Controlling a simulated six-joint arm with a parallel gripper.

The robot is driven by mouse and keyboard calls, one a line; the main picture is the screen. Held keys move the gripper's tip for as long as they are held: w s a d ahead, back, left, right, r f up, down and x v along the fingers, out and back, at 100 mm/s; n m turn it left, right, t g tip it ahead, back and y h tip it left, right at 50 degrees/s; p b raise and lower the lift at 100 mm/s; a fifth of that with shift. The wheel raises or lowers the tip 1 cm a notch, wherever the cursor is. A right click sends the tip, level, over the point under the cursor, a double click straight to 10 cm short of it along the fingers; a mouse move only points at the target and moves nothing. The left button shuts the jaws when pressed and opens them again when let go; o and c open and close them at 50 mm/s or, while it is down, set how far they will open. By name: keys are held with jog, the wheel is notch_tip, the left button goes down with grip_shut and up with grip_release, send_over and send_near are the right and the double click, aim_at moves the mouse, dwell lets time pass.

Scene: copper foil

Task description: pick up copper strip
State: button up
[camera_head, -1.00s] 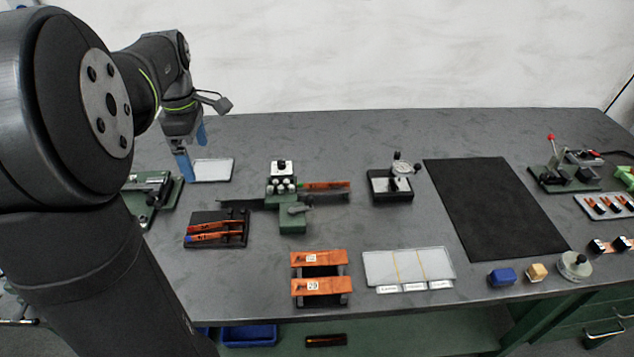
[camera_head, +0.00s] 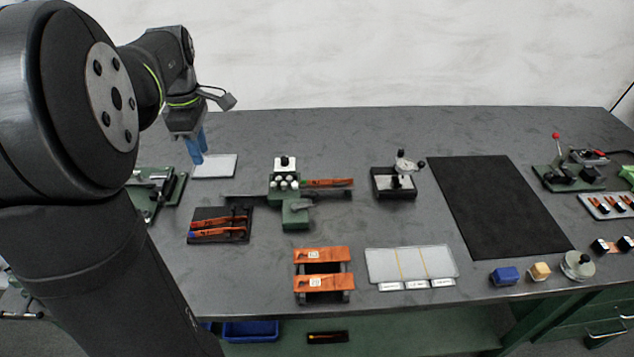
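Several copper strips are in view. Two narrow strips (camera_head: 222,226) lie on a black tray (camera_head: 240,239) at left. One strip (camera_head: 330,182) sits at the right side of a green roller device (camera_head: 294,212). Two wider strips with white labels, a rear one (camera_head: 335,255) and a front one (camera_head: 332,283), lie across a dark rack at front centre. My gripper (camera_head: 200,158) has blue fingers pointing down, near the left end of a white plate (camera_head: 222,168) and behind the black tray. The fingers overlap in this view, so their opening is unclear. No strip shows between them.
A green device (camera_head: 155,190) stands at left, partly behind my arm. A dial gauge stand (camera_head: 395,183), a black mat (camera_head: 500,205), a clear sectioned plate (camera_head: 410,264) and a blue block (camera_head: 504,276) lie to the right. The bench behind the devices is clear.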

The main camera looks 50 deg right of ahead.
jog(key=g+h, duration=0.3)
send_near(316, 182)
jog(key=shift+w+f, duration=0.1)
jog(key=shift+f, duration=0.55)
jog(key=shift+x, duration=3.2)
grip_shut()
jog(key=shift+r, duration=0.1)
